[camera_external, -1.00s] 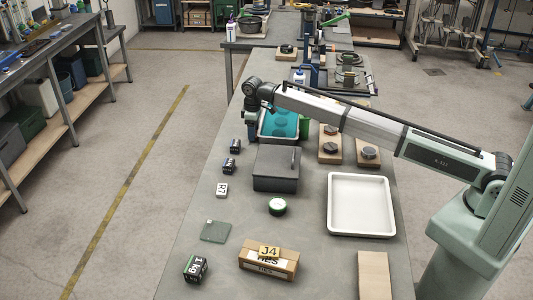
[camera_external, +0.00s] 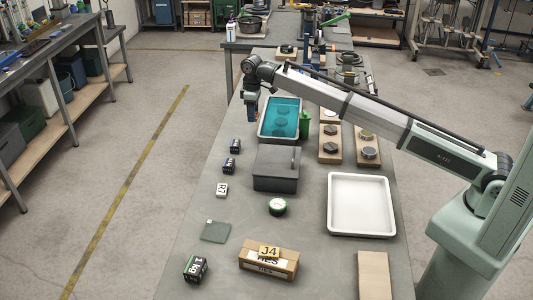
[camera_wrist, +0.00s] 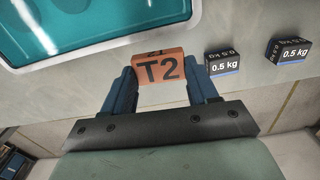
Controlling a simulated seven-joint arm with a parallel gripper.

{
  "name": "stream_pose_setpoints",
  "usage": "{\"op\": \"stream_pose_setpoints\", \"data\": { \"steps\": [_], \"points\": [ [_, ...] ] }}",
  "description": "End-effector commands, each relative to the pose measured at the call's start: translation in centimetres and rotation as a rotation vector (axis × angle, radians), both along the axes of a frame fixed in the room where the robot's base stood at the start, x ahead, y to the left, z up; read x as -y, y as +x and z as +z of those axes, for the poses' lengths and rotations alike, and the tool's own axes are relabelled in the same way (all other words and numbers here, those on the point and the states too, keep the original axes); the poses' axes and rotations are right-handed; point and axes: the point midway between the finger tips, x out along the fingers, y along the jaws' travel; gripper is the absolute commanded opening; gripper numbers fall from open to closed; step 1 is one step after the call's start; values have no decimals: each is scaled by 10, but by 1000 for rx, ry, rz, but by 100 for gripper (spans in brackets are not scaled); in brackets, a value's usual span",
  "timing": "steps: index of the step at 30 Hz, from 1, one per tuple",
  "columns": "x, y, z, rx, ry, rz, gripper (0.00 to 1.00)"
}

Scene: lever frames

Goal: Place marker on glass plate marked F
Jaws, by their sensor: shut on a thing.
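My gripper (camera_external: 252,116) is beside the left rim of the blue-filled tray. In the wrist view its two blue fingers (camera_wrist: 162,92) are shut on an orange marker block (camera_wrist: 161,68) lettered T2. The block seems to be above the bench, but its height is hard to tell. A greenish glass plate (camera_external: 215,232) lies flat at the front left of the bench; its small corner mark is too small to read. A white R7 block (camera_external: 222,190) stands behind the plate. A yellow J4 block (camera_external: 269,252) sits on a cardboard box (camera_external: 268,264).
Black weights (camera_external: 232,146) stand along the left bench edge, with a 1 kg weight (camera_external: 195,269) near the plate. A dark lidded box (camera_external: 276,169), a green-rimmed round item (camera_external: 277,206) and a white tray (camera_external: 361,205) fill the middle and right.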

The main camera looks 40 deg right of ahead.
Motion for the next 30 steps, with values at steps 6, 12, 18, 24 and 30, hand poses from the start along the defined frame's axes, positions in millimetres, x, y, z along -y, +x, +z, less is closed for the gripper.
{"op": "stream_pose_setpoints", "data": {
  "steps": [6, 12, 18, 24, 30],
  "points": [
    [-1, 0, 10, 0, 0, 1, 30],
    [-29, -15, 10, 0, 0, 36, 30],
    [-97, -55, 11, 1, 1, 120, 30],
    [-169, -105, 12, 1, 1, 215, 30],
    [-236, -162, 14, 4, 2, 309, 30]
  ]
}}
